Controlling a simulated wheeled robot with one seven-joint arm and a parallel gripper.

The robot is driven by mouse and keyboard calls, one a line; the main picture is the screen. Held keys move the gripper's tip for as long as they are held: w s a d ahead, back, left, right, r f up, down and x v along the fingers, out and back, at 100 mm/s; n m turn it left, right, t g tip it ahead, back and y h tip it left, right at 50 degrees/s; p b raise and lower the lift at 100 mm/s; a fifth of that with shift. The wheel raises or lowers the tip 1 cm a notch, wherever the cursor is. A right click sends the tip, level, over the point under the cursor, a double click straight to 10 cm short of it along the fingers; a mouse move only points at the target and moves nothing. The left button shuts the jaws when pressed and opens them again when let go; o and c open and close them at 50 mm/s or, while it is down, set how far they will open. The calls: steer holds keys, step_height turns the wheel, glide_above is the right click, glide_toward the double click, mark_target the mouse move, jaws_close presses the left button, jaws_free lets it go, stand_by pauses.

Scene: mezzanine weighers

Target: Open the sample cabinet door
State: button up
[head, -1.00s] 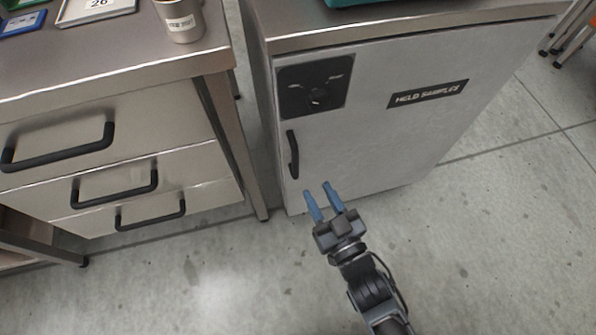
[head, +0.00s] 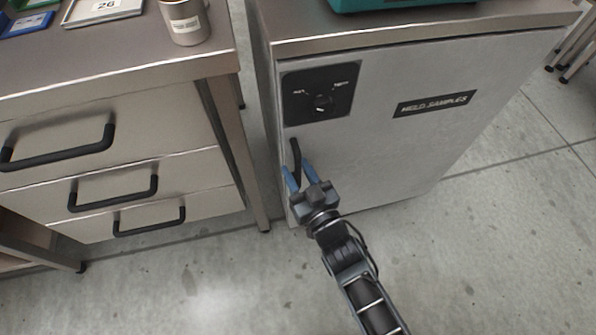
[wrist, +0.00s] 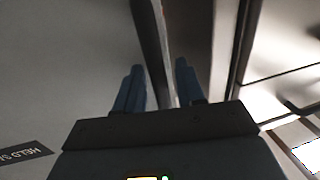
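The sample cabinet (head: 400,150) is a grey-white box with a label reading HELD SAMPLES (head: 436,103). Its door looks shut. The black vertical door handle (head: 296,155) is near the door's left edge, its lower part partly hidden by my gripper. My gripper (head: 299,174) has its two blue fingers apart at the handle's lower part, one on each side in the picture. In the wrist view the handle (wrist: 153,45) runs between the open fingers (wrist: 157,85); contact is not visible.
A drawer unit (head: 120,100) with black handles stands left of the cabinet, a narrow gap between them. A metal cup (head: 185,22) stands on its top. A teal object (head: 390,4) sits on the cabinet. The floor in front is clear.

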steer(key=shift+c, duration=0.2)
jaws_close()
steer(key=shift+s, duration=0.1)
